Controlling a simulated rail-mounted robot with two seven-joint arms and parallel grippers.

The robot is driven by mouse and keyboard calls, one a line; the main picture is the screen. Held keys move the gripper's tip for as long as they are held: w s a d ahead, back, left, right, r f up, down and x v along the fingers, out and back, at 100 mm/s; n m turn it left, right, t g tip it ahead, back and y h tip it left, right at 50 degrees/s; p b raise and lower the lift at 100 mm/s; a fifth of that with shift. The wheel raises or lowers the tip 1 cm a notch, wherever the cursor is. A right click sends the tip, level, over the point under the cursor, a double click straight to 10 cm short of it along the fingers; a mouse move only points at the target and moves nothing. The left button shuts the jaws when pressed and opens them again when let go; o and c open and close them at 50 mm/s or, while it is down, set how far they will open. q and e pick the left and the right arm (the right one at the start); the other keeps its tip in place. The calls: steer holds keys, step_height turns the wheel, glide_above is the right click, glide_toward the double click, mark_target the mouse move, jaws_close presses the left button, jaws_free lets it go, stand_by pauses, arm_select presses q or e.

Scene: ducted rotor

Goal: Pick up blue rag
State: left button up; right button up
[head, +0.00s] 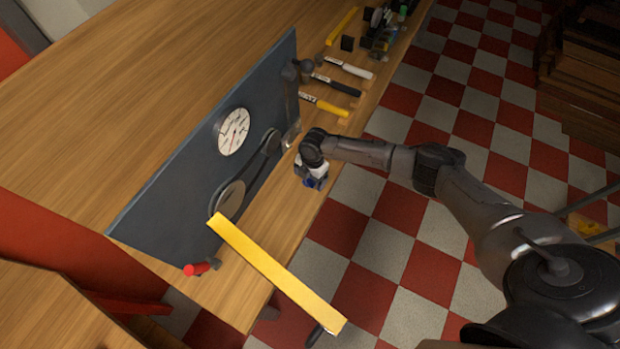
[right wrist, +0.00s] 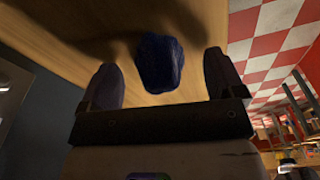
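The blue rag (right wrist: 158,62) is a small crumpled dark blue lump on the wooden workbench in the right wrist view. It lies between the two spread fingers of my right gripper (right wrist: 162,72), with a visible gap on each side. In the head view my right gripper (head: 313,174) points down at the bench's right edge, beside the dark panel. A bit of blue (head: 315,183) shows at its fingertips, with most of the rag hidden there. The wrist view does not show clearly how high the fingers are above the bench. My left gripper is not in view.
A dark upright panel (head: 165,195) with a round gauge (head: 233,131) stands left of my right gripper. Hammers (head: 325,105) lie farther back. The checkered floor (head: 400,210) is open to the right.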

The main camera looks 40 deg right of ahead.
steer(key=c, duration=0.9)
steer(key=shift+o, duration=0.2)
steer(key=shift+r, duration=0.1)
steer(key=shift+r, duration=0.45)
steer(key=r, duration=0.3)
steer(key=shift+s+d+r, duration=0.35)
steer(key=shift+d+r, duration=0.05)
steer(key=s+d+r+p, duration=0.1)
steer(key=s+d+r, duration=0.5)
steer(key=s+d, duration=0.1)
steer(key=shift+s, duration=0.5)
steer(key=shift+r, duration=0.1)
